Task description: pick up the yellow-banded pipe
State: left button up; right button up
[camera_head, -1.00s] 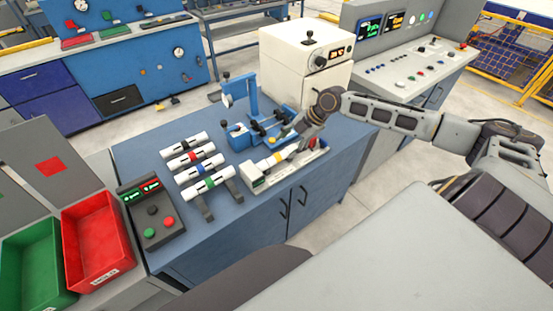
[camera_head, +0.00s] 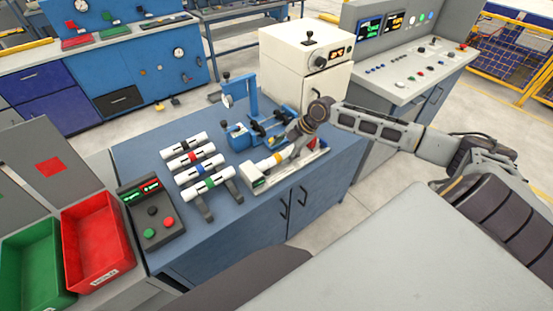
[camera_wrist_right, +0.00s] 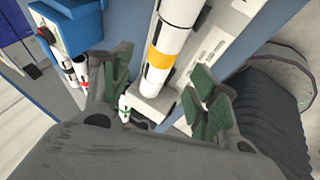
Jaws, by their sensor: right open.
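The yellow-banded pipe (camera_head: 276,160) is white and lies in a pale fixture (camera_head: 257,181) near the bench's front edge. In the right wrist view the pipe (camera_wrist_right: 166,42) runs up the picture, with its yellow band above its lower end. My right gripper (camera_head: 292,142) is over the far part of the pipe, partly hiding it. In the wrist view its green-padded fingers (camera_wrist_right: 160,95) are open, one on each side of the pipe's line. I cannot tell whether they touch the pipe. My left gripper is not in view.
Several banded pipes (camera_head: 183,143) lie on a dark rack left of the fixture. A button box (camera_head: 152,212) and red bin (camera_head: 92,240) are at the left. Bare bench top (camera_head: 150,150) shows left of the rack.

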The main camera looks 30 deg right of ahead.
aim_at(278, 157)
jog(key=shift+w+a+f, duration=0.15)
jog(key=shift+f, duration=0.2)
jog(key=shift+w+a+f, duration=0.2)
jog(key=shift+f, duration=0.4)
jog(key=shift+x, duration=0.8)
jog(key=shift+w+a+f, duration=0.1)
jog(key=shift+f, duration=0.25)
jog(key=shift+w+a+f, duration=0.15)
jog(key=shift+f, duration=0.15)
jog(key=c, duration=1.2)
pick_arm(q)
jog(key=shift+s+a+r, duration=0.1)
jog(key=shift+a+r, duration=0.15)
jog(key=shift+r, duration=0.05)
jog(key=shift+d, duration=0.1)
